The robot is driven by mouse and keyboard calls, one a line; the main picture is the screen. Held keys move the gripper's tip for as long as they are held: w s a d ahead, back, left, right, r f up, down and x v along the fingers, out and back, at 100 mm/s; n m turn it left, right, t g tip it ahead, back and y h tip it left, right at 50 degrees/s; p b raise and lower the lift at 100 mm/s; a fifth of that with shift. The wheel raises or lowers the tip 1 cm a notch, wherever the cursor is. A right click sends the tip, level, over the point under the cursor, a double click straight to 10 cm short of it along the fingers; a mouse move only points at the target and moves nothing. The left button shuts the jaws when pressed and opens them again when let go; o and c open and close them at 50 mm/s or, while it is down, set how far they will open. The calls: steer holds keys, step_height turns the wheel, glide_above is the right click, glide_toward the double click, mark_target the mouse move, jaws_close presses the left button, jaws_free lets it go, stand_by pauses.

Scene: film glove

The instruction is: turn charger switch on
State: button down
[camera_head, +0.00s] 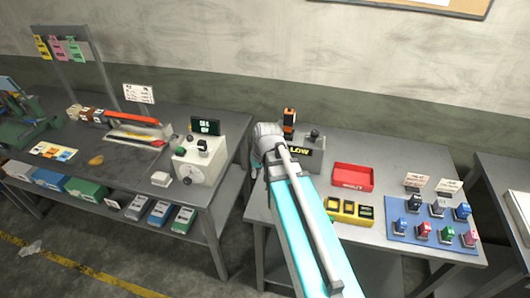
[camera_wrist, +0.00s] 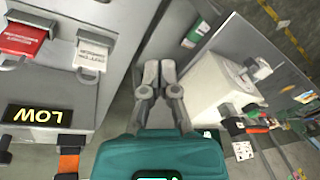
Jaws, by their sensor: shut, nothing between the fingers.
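A grey box with a yellow LOW display (camera_head: 299,149) stands on the middle table, partly hidden by my arm. In the wrist view its LOW display (camera_wrist: 37,114) appears upside down, with a red tagged piece (camera_wrist: 22,38) and a white tagged piece (camera_wrist: 93,55) beside it. A white box (camera_head: 200,160) with a dial, a black part and a small green-lettered screen (camera_head: 205,126) stands on the left table. I cannot tell which part is the charger switch. My gripper (camera_wrist: 158,71) is shut and empty, over the gap between the grey box and the white box (camera_wrist: 214,92).
A red tray (camera_head: 352,177), yellow-framed pieces (camera_head: 350,210) and a blue mat (camera_head: 432,234) with several small devices lie right of my arm. An orange-and-black device (camera_head: 289,122) and a black knob (camera_head: 314,135) are by the grey box. A floor gap separates the tables.

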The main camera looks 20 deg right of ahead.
steer(key=s+a+f+g+h+b, duration=0.1)
steer(key=s+a+f+h+b, duration=0.1)
steer(key=s+f, duration=0.3)
steer(key=shift+s+a+f+b, duration=0.3)
steer(key=shift+s+a+b, duration=0.25)
steer(key=shift+s+b, duration=0.5)
steer(key=c, duration=1.4)
jaws_free()
steer(key=shift+s, duration=0.15)
steer(key=c, duration=0.6)
jaws_free()
steer(key=shift+a, duration=0.1)
